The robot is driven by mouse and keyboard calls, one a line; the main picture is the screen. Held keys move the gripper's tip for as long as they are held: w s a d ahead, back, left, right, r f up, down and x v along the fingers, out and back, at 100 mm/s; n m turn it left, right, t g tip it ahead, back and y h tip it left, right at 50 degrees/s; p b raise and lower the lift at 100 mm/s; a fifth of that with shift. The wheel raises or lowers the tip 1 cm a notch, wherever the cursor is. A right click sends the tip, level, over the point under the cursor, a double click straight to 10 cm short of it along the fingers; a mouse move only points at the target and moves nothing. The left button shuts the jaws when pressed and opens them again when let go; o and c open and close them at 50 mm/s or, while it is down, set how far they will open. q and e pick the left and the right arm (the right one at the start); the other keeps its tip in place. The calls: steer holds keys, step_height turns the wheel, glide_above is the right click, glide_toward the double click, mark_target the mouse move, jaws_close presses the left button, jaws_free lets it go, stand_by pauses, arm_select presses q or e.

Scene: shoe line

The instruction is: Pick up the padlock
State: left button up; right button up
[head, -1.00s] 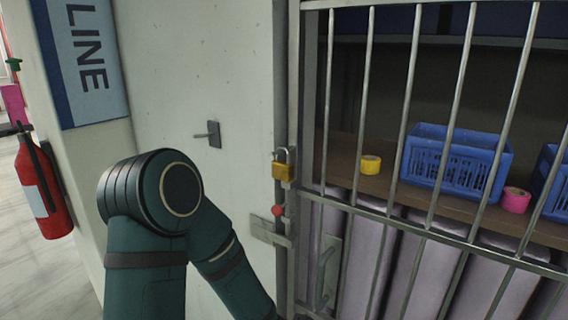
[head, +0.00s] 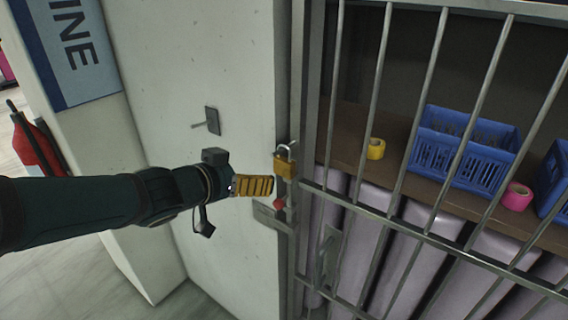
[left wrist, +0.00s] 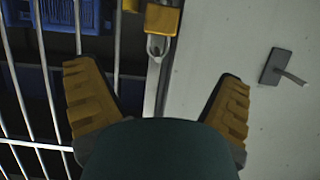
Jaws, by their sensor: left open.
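The padlock (head: 285,165) has a yellow body and a silver shackle at its top. It hangs on the latch at the left edge of the barred gate. My left gripper (head: 262,186) has yellow ribbed fingers and points right, just left of and slightly below the padlock. In the left wrist view, the gripper (left wrist: 160,98) is open with nothing between its fingers. My right gripper is not in view.
A barred gate (head: 387,200) stands right of the latch, with blue baskets (head: 462,150) and tape rolls on a shelf behind it. A red knob (head: 279,204) sits just below the padlock.

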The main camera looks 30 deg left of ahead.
mark_target(281, 164)
arm_select(q)
steer(key=b+x, duration=0.3)
steer(key=x, duration=0.4)
steer(key=shift+w+f+b, duration=0.25)
steer(key=shift+f+b, duration=0.05)
steer(key=shift+b, duration=0.1)
steer(key=b+x, duration=0.3)
steer(key=x, duration=0.1)
steer(key=shift+w+f, duration=0.3)
steer(key=shift+w, duration=0.05)
steer(key=shift+w+d, duration=0.1)
steer(key=shift+w, duration=0.15)
steer(key=shift+r, duration=0.1)
steer(key=shift+c, duration=0.2)
steer(key=c, duration=1.4)
